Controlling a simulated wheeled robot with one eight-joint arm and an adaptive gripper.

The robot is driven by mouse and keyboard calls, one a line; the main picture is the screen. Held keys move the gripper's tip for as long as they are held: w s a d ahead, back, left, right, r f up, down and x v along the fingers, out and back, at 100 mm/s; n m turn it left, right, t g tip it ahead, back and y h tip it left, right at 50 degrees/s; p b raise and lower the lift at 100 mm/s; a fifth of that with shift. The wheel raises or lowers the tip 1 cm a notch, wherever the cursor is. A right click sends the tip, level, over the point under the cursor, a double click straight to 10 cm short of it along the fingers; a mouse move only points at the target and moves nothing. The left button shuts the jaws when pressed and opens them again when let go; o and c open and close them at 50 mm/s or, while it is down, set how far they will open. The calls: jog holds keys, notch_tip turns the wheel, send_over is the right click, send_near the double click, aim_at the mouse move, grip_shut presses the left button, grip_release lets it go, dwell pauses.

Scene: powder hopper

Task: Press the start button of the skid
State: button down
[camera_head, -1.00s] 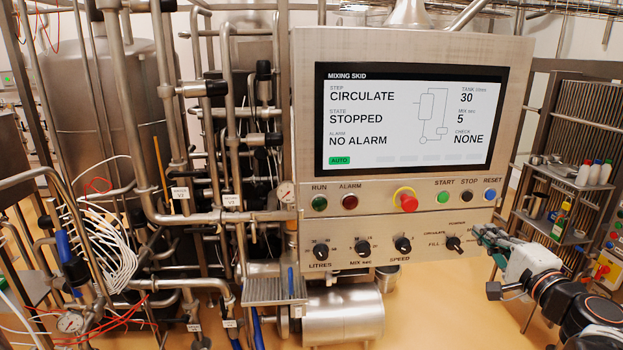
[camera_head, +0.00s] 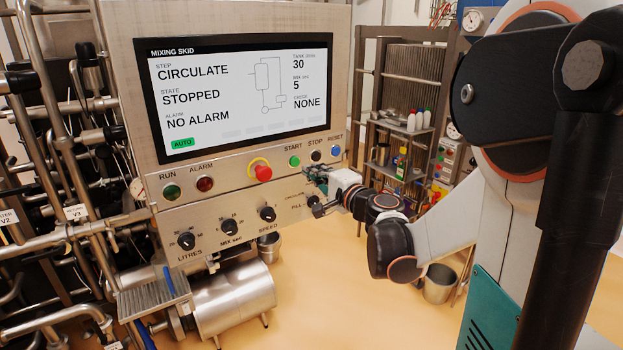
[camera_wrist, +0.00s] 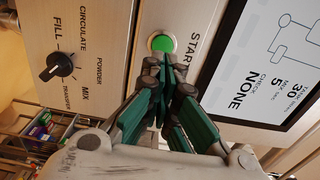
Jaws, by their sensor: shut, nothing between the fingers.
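The skid's control panel (camera_head: 240,200) carries a screen (camera_head: 236,95) reading CIRCULATE, STOPPED, NO ALARM. The green start button (camera_head: 294,161) sits under the START label, left of the black stop button (camera_head: 316,156) and blue reset button (camera_head: 335,150). In the wrist view the start button (camera_wrist: 162,43) is just beyond my fingertips, its face in plain sight. My gripper (camera_wrist: 160,85) has its green and black fingers shut, with nothing between them. In the head view my gripper (camera_head: 312,178) is close to the panel, below and right of the start button. I cannot tell if it touches the panel.
A red emergency stop (camera_head: 263,172) with a yellow ring stands left of the start button. The selector knob (camera_wrist: 60,66) shows near the gripper. A shelf rack (camera_head: 398,150) with bottles stands at the right. Pipes fill the left.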

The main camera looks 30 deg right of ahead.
aim_at(300, 162)
jog(key=shift+w, duration=2.25)
